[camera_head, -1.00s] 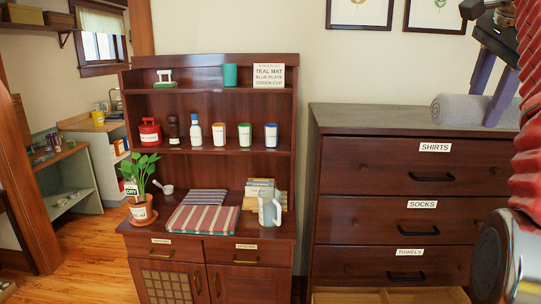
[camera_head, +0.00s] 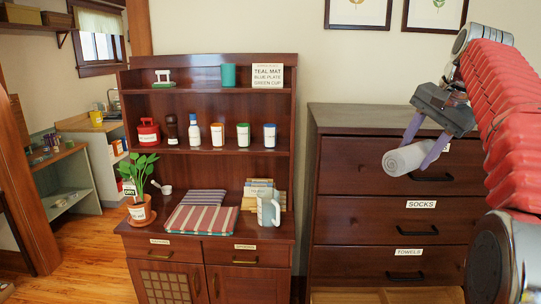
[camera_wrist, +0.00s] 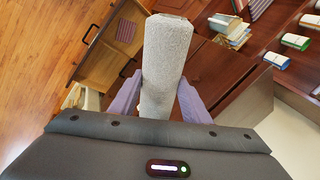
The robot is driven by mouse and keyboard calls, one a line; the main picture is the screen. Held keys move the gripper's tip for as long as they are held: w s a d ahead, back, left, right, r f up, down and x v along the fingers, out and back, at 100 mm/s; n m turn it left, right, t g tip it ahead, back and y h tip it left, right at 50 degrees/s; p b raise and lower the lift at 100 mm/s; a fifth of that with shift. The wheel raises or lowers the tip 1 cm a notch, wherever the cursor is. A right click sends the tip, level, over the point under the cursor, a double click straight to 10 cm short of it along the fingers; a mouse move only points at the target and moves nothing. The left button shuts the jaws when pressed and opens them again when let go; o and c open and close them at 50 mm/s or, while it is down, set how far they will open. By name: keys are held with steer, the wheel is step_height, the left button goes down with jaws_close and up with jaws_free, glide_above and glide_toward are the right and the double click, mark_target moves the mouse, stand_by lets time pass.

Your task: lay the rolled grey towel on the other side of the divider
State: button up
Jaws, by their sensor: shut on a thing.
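The rolled grey towel (camera_head: 404,160) is in my gripper (camera_head: 415,156), in front of the top drawer of the dresser. My gripper is shut on it, with one purple finger on each side. In the wrist view the towel (camera_wrist: 166,62) stretches away between the fingers, clear of any surface. An open drawer (camera_head: 345,297) of light wood shows at the bottom edge of the head view, below the drawer labelled TOWELS. A thin divider (camera_head: 384,296) seems to cross it; most of the inside is cut off. The wrist view shows the open drawer (camera_wrist: 102,66) below, partly hidden by the towel.
The dresser (camera_head: 335,117) has a bare top and shut drawers above the open one. To the left stands a hutch (camera_head: 275,190) with jars, a plant (camera_head: 139,185), folded striped cloths (camera_head: 203,220) and a pitcher (camera_head: 268,208). Wooden floor (camera_head: 90,255) is clear further left.

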steer(key=a+f+n+g+y, duration=0.1)
steer(key=a+f+n, duration=0.3)
steer(key=f, duration=0.8)
steer(key=w+a+f+n+g+y, duration=0.1)
steer(key=a+f+n, duration=0.3)
steer(key=a+f, duration=0.4)
steer(key=a+f+n+g+y, duration=0.1)
steer(key=a+f+n, duration=0.3)
steer(key=f, duration=1.2)
steer(key=a, duration=0.2)
steer(key=shift+w+a+f+y, duration=0.35)
steer(key=shift+w+a+y, duration=0.05)
steer(key=s+d+f, duration=0.5)
steer(key=d+f, duration=0.1)
steer(key=d, duration=0.1)
steer(key=shift+f, duration=0.15)
steer(key=shift+s, duration=0.15)
